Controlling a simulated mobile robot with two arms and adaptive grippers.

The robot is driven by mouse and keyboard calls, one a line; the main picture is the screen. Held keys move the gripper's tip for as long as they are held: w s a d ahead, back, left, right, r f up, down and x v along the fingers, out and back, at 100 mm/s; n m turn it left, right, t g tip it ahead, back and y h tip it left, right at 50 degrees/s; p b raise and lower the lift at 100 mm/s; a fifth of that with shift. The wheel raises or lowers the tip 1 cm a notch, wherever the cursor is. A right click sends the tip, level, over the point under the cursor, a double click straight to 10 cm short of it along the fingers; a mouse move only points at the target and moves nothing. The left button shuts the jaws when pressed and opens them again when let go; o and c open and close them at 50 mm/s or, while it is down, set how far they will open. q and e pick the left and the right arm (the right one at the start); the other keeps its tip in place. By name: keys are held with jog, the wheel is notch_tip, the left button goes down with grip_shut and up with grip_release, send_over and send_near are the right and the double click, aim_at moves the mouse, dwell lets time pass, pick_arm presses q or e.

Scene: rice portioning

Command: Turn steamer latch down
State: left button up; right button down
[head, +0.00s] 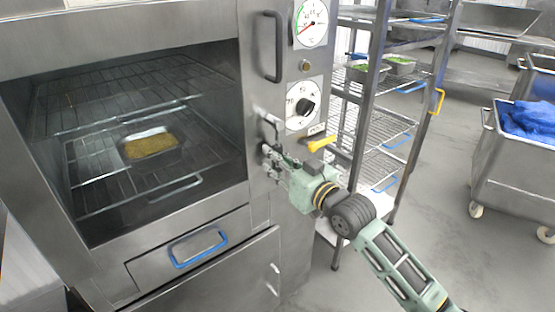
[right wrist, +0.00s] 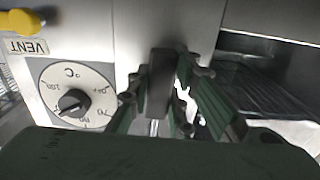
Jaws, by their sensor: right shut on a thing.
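The steamer (head: 250,90) stands at the left with its lit chamber visible at the front. Its latch (head: 269,128) is on the front panel, right of the chamber and below the tall dark handle. My right gripper (head: 274,158) is at the latch and partly hides it. In the right wrist view, which is upside down, the dark latch bar (right wrist: 161,78) stands between the green fingers of my right gripper (right wrist: 163,100), shut on it. The latch's exact angle is hard to tell. My left gripper is not in view.
A pan of yellow grain (head: 150,146) sits on a chamber rack. The temperature dial (head: 304,106) and yellow vent lever (head: 319,143) are close to my right gripper. A wire shelf rack (head: 388,125) stands right of the steamer; a cart (head: 515,160) is further right. Floor between is free.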

jog(key=shift+w+d, duration=0.1)
jog(key=shift+d, duration=0.1)
dwell(0.4)
jog(key=c, duration=1.6)
grip_release()
jog(key=shift+o, duration=0.2)
jog(key=v, duration=1.2)
